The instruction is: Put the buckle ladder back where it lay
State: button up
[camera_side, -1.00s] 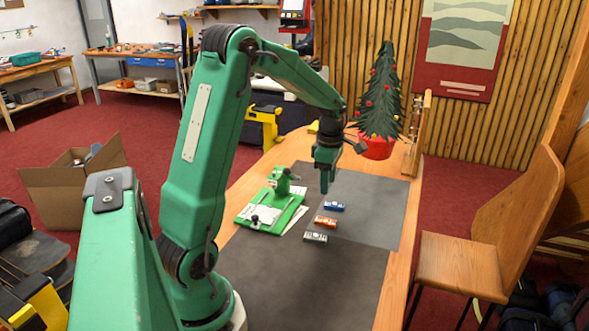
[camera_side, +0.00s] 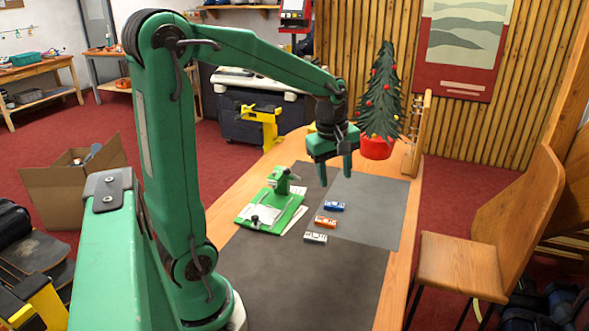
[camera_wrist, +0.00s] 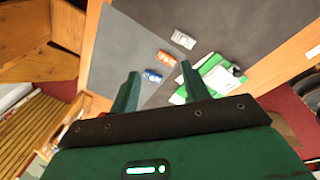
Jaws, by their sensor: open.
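I cannot tell which is the buckle ladder. The wrist view also shows the blue piece (camera_wrist: 152,76), the orange piece (camera_wrist: 165,59) and the grey piece (camera_wrist: 183,39). My gripper (camera_side: 335,172) is open and empty, raised above the bench beyond the row. In the wrist view, my gripper (camera_wrist: 160,74) has its fingers apart, with the blue piece appearing between them.
A green fixture (camera_side: 270,210) with white sheets stands left of the row. A small decorated tree in a red pot (camera_side: 376,147) and a wooden frame (camera_side: 415,140) stand at the bench's far end. The dark mat (camera_side: 300,285) in front is clear.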

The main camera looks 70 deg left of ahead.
jog(key=s+d+r+m+t, duration=0.3)
jog(key=s+d+m, duration=0.9)
jog(key=m, duration=0.6)
jog(key=shift+s+r+t+h, duration=0.3)
jog(key=shift+s+r+t, duration=0.1)
jog(key=shift+r, duration=0.2)
